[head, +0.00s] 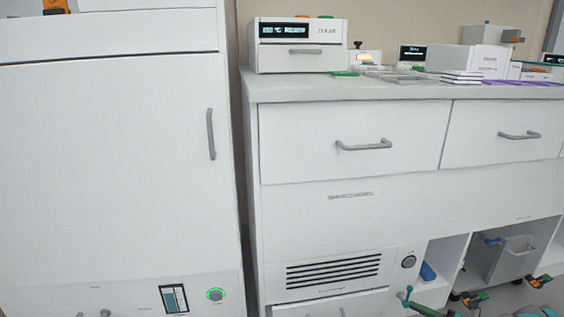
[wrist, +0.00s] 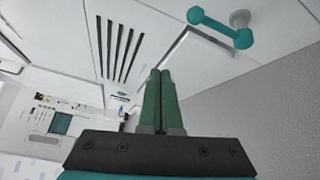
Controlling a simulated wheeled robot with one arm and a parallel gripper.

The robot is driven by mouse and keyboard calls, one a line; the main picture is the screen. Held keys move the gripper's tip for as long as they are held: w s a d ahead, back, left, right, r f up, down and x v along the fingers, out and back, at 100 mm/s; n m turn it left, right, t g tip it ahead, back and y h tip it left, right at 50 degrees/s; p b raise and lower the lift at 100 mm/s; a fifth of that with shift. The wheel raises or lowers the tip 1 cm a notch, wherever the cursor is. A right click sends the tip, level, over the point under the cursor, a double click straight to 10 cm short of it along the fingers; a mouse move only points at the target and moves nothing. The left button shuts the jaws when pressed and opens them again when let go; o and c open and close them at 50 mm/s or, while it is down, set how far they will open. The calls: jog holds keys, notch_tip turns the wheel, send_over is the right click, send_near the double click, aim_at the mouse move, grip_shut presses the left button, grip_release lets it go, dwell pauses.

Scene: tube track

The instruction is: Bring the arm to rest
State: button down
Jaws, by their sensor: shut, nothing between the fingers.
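My gripper (wrist: 159,74) shows in the wrist view, its two green fingers side by side and touching. Nothing shows between the fingers. The fingers point toward a white panel with dark vent slots (wrist: 118,48), and a gap to the panel seems to remain. A teal bar-shaped handle (wrist: 220,28) lies beyond the fingertips to the right, apart from them. In the head view, small green and orange parts show at the lower right edge; I cannot tell whether any belong to my arm.
A tall white cabinet (head: 105,165) with a closed door stands at left. A white counter (head: 400,90) carries boxed instruments (head: 298,46) and small trays. Below are closed drawers (head: 350,140), a vent grille (head: 333,271) and an open bay holding a grey bin (head: 512,258).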

jog(key=w+a+r+n+g+y+p, duration=0.1)
jog(key=a+r+n+g+y, duration=0.15)
jog(key=a+r+n, duration=0.45)
jog(key=w+a+r+n+g+y+p, duration=0.15)
jog(key=a+r+n+g, duration=0.25)
jog(key=a+r, duration=0.6)
jog(key=s+a+r+n+g+h+p, duration=0.1)
jog(key=s+a+r+n+g, duration=0.2)
jog(key=s+a+r+n, duration=0.45)
jog(key=s+a+r+n+g+h, duration=0.15)
jog(key=a+n+g, duration=0.25)
jog(key=a, duration=0.6)
jog(key=s+a+r+n+g+h+p, duration=0.1)
jog(key=s+a+r+n+h, duration=0.2)
jog(key=s+n, duration=0.3)
jog(key=s+a+r+n+g+h+p, duration=0.2)
jog(key=s+a+r+n, duration=0.1)
jog(key=s, duration=0.6)
jog(key=s+d+r+n+t+h+p, duration=0.1)
jog(key=s+d+n+h, duration=0.2)
jog(key=s+n, duration=0.2)
jog(key=s+d+n+t+h+p, duration=0.1)
jog(key=s+d+n+h, duration=0.3)
jog(key=s, duration=0.6)
jog(key=shift+d+r+n, duration=0.3)
jog(key=shift+r+n, duration=0.1)
jog(key=shift+n, duration=0.45)
